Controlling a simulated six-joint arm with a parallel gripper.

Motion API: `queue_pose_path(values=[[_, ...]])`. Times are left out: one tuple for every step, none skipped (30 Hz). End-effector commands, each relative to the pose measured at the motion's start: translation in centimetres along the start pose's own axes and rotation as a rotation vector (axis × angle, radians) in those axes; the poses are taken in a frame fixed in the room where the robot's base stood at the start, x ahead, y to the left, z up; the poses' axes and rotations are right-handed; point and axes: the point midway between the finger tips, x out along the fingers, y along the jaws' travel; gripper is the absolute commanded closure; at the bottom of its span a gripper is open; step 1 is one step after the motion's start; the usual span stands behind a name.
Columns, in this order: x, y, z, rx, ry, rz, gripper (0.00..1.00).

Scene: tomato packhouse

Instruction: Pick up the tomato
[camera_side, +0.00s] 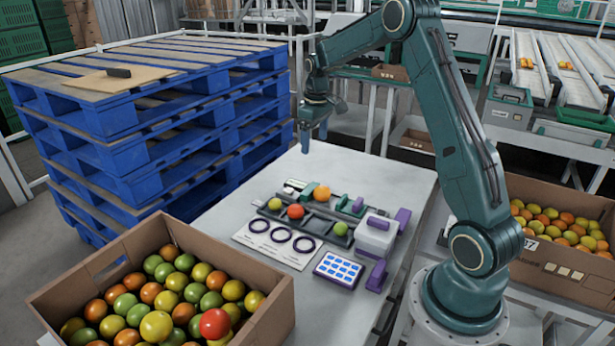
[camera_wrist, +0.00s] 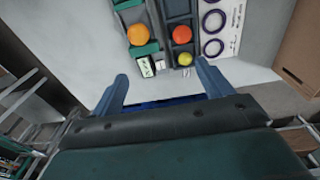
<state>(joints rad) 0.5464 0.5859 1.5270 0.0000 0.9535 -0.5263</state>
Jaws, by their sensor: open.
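The wrist view shows the orange (camera_wrist: 139,34), red (camera_wrist: 182,34) and yellow-green (camera_wrist: 185,59) tomatoes beyond the fingertips. My gripper (camera_side: 314,137) is open and empty, pointing down above the table's far left end, clear of the fixture. In the wrist view my gripper (camera_wrist: 164,73) has its fingers wide apart with nothing between them. The green tomato is not visible there.
A cardboard box (camera_side: 270,322) full of mixed tomatoes stands at front left, another box (camera_side: 567,273) at right. Blue pallets (camera_side: 125,150) are stacked left of the table (camera_side: 365,172). A card with three rings (camera_side: 252,242), a white-and-purple container (camera_side: 376,236) and a blue-patterned panel (camera_side: 339,268) surround the fixture.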

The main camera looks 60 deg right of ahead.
Motion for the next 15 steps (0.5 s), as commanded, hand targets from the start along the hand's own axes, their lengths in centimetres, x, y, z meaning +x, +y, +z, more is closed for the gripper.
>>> queue_pose_path(values=[[1.5, 1.1, -0.1, 0.004, -0.014, -0.007, 0.21], [2.2, 1.7, -0.1, 0.004, -0.021, -0.01, 0.21], [3.2, 2.5, -0.1, 0.005, -0.028, -0.014, 0.21], [3.8, 3.0, -0.1, 0.005, -0.033, -0.017, 0.21], [4.5, 3.5, -0.1, 0.005, -0.037, -0.02, 0.21], [5.3, 4.1, 0.0, 0.005, -0.044, -0.023, 0.21], [5.8, 4.5, 0.0, 0.005, -0.047, -0.025, 0.21], [6.4, 4.8, 0.0, 0.005, -0.051, -0.028, 0.21], [6.9, 5.2, 0.1, 0.004, -0.055, -0.03, 0.21], [7.3, 5.5, 0.1, 0.004, -0.058, -0.032, 0.21], [7.6, 5.7, 0.2, 0.004, -0.06, -0.034, 0.21], [8.0, 6.0, 0.2, 0.004, -0.062, -0.035, 0.21], [8.2, 6.1, 0.2, 0.004, -0.063, -0.036, 0.21], [8.3, 6.2, 0.2, 0.004, -0.064, -0.037, 0.21], [8.4, 6.3, 0.2, 0.004, -0.064, -0.037, 0.21]])
